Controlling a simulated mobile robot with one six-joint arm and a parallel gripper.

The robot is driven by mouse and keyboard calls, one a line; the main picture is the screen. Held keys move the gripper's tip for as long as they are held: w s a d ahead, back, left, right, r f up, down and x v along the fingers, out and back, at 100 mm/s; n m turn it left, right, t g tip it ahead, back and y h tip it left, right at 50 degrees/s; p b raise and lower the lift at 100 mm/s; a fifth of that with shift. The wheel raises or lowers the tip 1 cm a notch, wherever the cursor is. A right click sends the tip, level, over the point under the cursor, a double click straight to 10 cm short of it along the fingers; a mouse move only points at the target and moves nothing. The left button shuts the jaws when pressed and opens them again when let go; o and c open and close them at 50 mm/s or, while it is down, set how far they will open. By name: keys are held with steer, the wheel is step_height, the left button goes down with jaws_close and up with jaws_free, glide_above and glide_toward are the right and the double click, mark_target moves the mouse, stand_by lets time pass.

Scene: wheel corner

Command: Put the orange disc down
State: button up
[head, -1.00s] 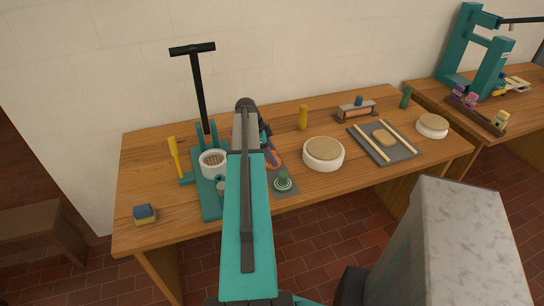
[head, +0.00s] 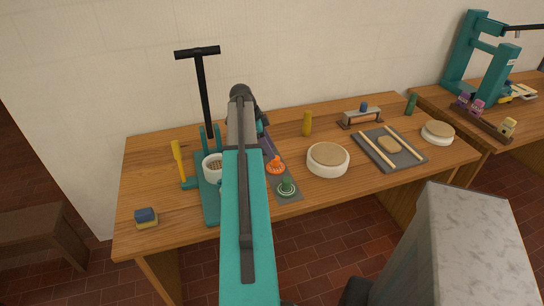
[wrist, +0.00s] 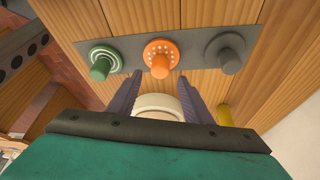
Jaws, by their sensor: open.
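The orange disc (head: 276,167) with its upright knob rests on the middle of a dark grey strip (head: 287,196) on the bench. In the wrist view the orange disc (wrist: 160,56) sits between a green disc (wrist: 102,61) on the left and a grey disc (wrist: 226,53) on the right. My gripper (wrist: 158,100) is open, its two purple fingers apart with nothing held. The orange knob lies beyond the fingertips, clear of them in the picture. In the head view my arm hides most of the gripper and the grey disc.
The green disc (head: 287,186) is at the strip's near end. A teal press with a white cup (head: 212,168) stands left of my arm. A white tub (head: 328,160) and a yellow cylinder (head: 307,123) stand to the right. Bare bench lies in front of the tub.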

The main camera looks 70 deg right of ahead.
steer(key=shift+b+v, duration=0.5)
steer(key=shift+v, duration=1.95)
